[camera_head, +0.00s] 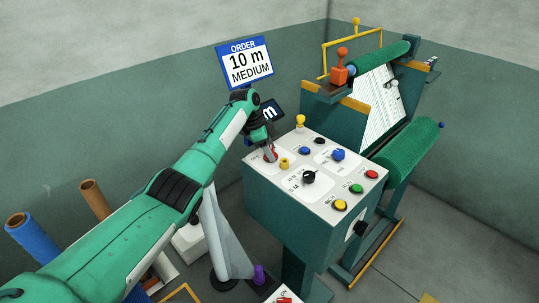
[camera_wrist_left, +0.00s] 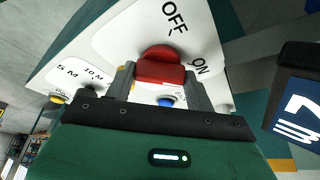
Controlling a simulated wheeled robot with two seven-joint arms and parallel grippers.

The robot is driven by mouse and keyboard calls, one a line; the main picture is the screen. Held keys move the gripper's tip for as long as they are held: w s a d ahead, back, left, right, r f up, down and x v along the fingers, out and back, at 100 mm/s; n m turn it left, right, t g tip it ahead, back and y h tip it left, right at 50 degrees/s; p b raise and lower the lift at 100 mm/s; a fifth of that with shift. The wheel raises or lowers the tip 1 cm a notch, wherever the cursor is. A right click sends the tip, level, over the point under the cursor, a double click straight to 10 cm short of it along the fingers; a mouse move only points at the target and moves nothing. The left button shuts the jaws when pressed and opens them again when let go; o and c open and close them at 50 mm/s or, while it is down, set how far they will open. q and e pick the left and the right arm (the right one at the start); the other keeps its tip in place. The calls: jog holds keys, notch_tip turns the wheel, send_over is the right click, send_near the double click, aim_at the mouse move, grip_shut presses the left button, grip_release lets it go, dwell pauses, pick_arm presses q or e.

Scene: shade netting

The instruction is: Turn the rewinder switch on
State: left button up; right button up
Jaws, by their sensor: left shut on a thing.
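The rewinder switch (camera_wrist_left: 160,70) is a red knob on a white panel, with OFF and ON printed around it in the left wrist view. In the head view, it sits at the panel's far left corner, mostly hidden by my gripper. My left gripper (camera_head: 269,150) comes down on it from the left. Its two grey fingers stand on either side of the red knob and are shut on it. I cannot tell clearly whether the knob points at OFF or ON. My right gripper is in neither view.
The control box (camera_head: 262,205) carries a black dial (camera_head: 309,177), a yellow knob (camera_head: 285,163) and several coloured buttons close by. A small dark display (camera_head: 269,113) stands just behind the gripper. The machine with green netting rolls (camera_head: 408,150) is behind right.

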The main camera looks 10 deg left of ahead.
pick_arm(q)
jog(key=shift+m+b, duration=0.3)
jog(key=shift+m, duration=0.1)
jog(key=o, duration=1)
jog(key=shift+w+b+v, duration=0.15)
jog(key=shift+b+v, duration=0.75)
jog(key=shift+v, duration=2.55)
jog(key=shift+w+b+v, duration=0.1)
jog(key=shift+b+v, duration=0.75)
jog(key=shift+v, duration=2.6)
